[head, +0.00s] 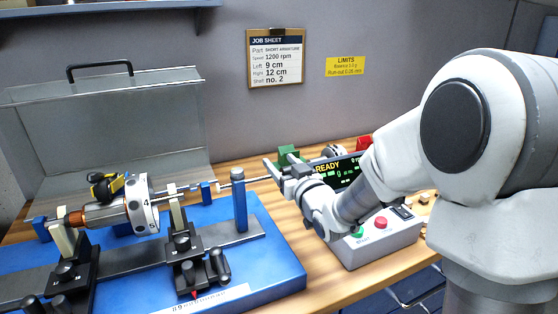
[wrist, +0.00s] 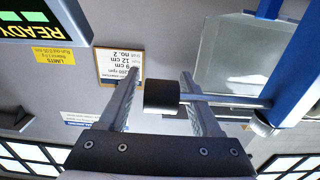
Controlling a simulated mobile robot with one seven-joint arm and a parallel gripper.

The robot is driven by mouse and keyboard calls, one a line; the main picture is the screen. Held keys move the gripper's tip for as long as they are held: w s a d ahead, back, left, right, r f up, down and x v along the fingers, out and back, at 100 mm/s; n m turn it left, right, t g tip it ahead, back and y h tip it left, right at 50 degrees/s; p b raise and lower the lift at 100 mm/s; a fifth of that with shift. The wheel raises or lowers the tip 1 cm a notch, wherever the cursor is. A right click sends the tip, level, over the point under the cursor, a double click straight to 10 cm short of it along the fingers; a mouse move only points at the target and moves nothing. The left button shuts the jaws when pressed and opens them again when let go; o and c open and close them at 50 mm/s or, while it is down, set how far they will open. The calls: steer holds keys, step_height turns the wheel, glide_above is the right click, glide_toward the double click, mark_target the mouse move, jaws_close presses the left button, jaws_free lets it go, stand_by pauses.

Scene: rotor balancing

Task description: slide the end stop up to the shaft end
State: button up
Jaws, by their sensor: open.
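The end stop is a blue post (head: 239,205) on the right end of the balancing stand, with a thin metal rod (head: 258,179) through its top. In the wrist view, the rod (wrist: 225,101) runs from the blue post (wrist: 300,65) to a black knob (wrist: 161,96). My gripper (wrist: 161,76) is open, with one finger on each side of the knob and a visible gap to them. In the head view my gripper (head: 274,170) is right of the post. The rotor shaft end (head: 191,187) points toward the post; its gap to the rod is too small to judge.
The white rotor disc (head: 143,204) sits on the supports of the blue stand (head: 270,262). A control box (head: 375,245) with buttons and a display reading READY (head: 330,170) stands close to my arm. A raised grey guard (head: 110,125) is behind the rotor.

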steer(key=shift+c, duration=0.3)
jaws_close()
stand_by(1.3)
